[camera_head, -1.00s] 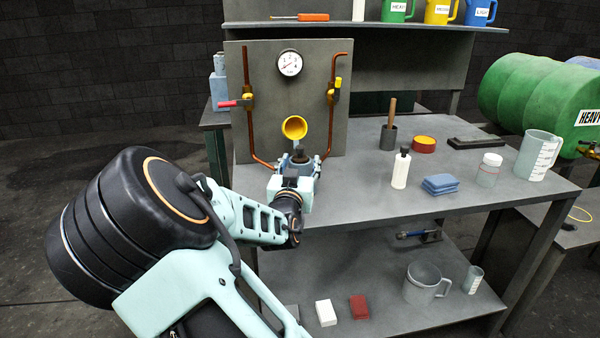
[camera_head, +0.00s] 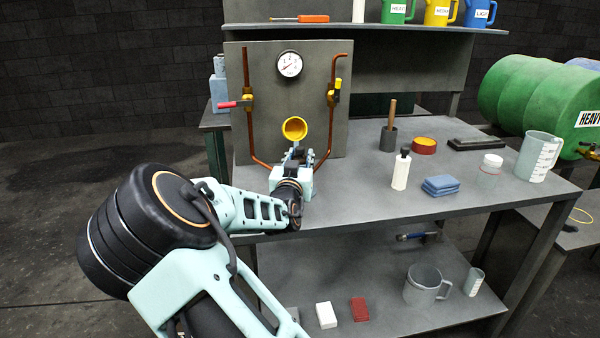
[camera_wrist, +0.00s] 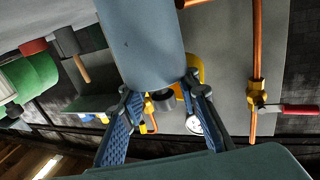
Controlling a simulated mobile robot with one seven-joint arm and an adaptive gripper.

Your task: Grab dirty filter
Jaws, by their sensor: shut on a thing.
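The blue-grey cylindrical filter (camera_wrist: 150,40) fills the upper middle of the wrist view, which appears upside down. A short dark neck (camera_wrist: 162,101) shows at its end, between the fingers. My gripper (camera_wrist: 160,88) has its two fingertips on either side of that end, shut on the filter. In the head view my gripper (camera_head: 297,158) is in front of the grey panel, just below the yellow cup (camera_head: 295,129). There the filter is mostly hidden by the gripper. I cannot tell whether it touches the table.
The panel (camera_head: 225,62) carries a gauge (camera_head: 289,64) and copper pipes with a red valve handle (camera_head: 233,104) and a yellow one (camera_head: 338,84). To the right on the table stand a white bottle (camera_head: 401,171), blue cloths (camera_head: 440,186) and a clear jug (camera_head: 537,157). The table's front middle is clear.

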